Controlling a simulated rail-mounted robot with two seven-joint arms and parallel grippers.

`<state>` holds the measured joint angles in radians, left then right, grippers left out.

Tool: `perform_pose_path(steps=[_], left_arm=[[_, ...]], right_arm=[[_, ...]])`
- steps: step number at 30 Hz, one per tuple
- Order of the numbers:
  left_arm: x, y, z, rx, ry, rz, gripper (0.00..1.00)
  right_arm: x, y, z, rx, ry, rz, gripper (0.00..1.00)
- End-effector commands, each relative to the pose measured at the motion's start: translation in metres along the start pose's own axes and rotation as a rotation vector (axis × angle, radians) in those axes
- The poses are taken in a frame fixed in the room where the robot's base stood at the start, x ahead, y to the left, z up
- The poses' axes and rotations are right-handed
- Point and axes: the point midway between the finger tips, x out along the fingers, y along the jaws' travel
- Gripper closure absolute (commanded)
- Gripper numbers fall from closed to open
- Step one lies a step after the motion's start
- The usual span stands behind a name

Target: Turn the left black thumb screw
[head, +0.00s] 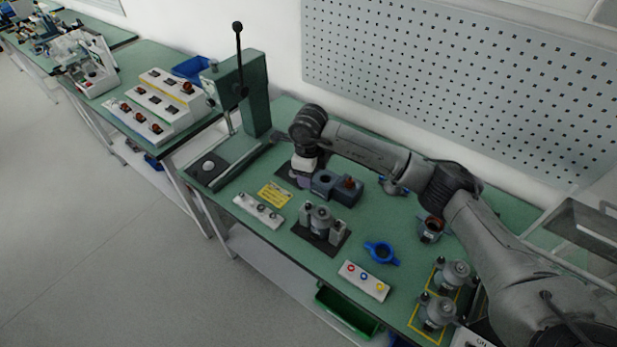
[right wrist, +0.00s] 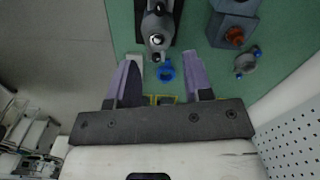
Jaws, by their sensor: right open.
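A grey motor-like fixture with a central cylinder (head: 320,217) stands on a black plate at the middle of the bench, with a lighter grey post on either side. It also shows at the top of the right wrist view (right wrist: 157,27), with dark round tops. I cannot clearly make out which small dark part is the left black thumb screw. My right gripper (head: 303,182) hangs behind and left of this fixture, apart from it. In the right wrist view its purple fingers (right wrist: 158,60) are spread wide with nothing between them. My left gripper is not in view.
A dark grey block with an orange-brown top (head: 348,187) stands close right of my right gripper. A blue ring (head: 381,252) and white button strips (head: 364,281) lie on the green bench. A tall green lever press (head: 243,90) stands at left; a perforated wall panel (head: 450,80) is behind.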

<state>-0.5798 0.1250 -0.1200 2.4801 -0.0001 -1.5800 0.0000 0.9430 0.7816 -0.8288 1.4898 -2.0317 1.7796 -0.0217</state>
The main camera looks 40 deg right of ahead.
Motion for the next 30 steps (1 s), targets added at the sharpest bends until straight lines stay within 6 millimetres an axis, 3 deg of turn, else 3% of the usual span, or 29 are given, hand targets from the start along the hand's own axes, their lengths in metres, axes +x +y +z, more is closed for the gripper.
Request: perform_pose_path(steps=[10, 22, 26, 30], left_arm=[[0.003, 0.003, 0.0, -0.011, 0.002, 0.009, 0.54], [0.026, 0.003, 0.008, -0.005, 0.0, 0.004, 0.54], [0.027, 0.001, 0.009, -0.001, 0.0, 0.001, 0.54], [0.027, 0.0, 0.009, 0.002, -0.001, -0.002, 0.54]], right_arm=[[0.001, 0.0, 0.0, 0.026, 0.0, -0.001, 0.54], [0.004, 0.0, -0.001, 0.426, 0.001, -0.001, 0.54], [0.015, 0.0, -0.001, 0.451, 0.003, 0.001, 0.54], [0.038, 0.0, -0.001, 0.451, 0.004, 0.001, 0.54]])
